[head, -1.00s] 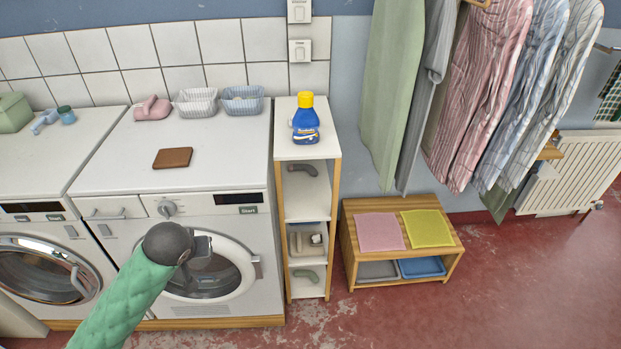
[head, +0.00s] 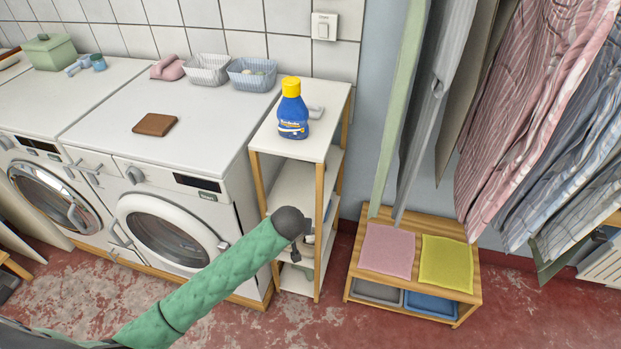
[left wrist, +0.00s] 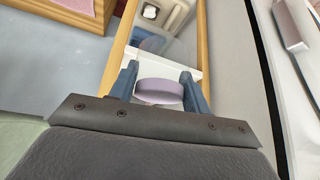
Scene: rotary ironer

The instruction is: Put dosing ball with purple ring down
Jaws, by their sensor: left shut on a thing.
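The dosing ball with purple ring (left wrist: 160,91) shows in the left wrist view, its purple ring between the two blue-grey fingers. My left gripper (left wrist: 159,88) is shut on it. In the head view the left gripper (head: 302,247) is in front of the narrow shelf unit (head: 318,222), near its lower compartments. The ball is hidden there behind my wrist. In the left wrist view, a white shelf board and the unit's wooden posts (left wrist: 119,50) lie just beyond the ball. I cannot tell whether the ball touches the board. My right gripper is in neither view.
A blue detergent bottle with yellow cap (head: 292,112) stands on the shelf unit's top. Washing machines (head: 165,215) stand to its left. A low wooden bench (head: 362,285) with pink and yellow cloths stands to its right. Shirts (head: 530,100) hang above the bench.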

